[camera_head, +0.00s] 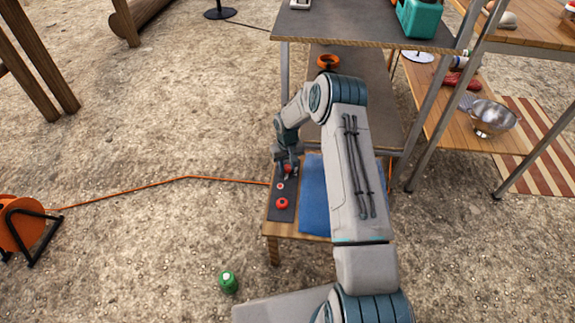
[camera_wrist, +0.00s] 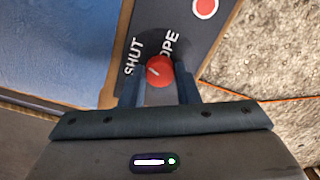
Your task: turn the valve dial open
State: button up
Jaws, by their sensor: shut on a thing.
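The valve dial (camera_wrist: 159,70) is a round red knob with a white pointer line, on a dark panel (camera_wrist: 180,18) between the labels SHUT and OPEN. In the wrist view my gripper (camera_wrist: 160,78) has one finger on each side of the dial and is shut on it. The line slants on the dial's face; I cannot tell exactly which label it points to. In the head view my gripper (camera_head: 288,160) reaches down onto the panel (camera_head: 283,192), and the dial is mostly hidden beneath it.
A red button (camera_wrist: 204,8) sits farther along the panel, and also shows in the head view (camera_head: 282,203). A blue cloth (camera_head: 315,195) lies beside the panel on the small wooden table (camera_head: 272,228). An orange cable (camera_head: 190,178) crosses the ground.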

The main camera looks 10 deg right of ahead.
aim_at(287, 167)
jog(key=m, duration=1.3)
dwell(0.5)
jog(key=o, duration=1)
jog(key=shift+c, duration=0.2)
notch_tip(287, 167, up, 14)
jog(key=p, duration=0.4)
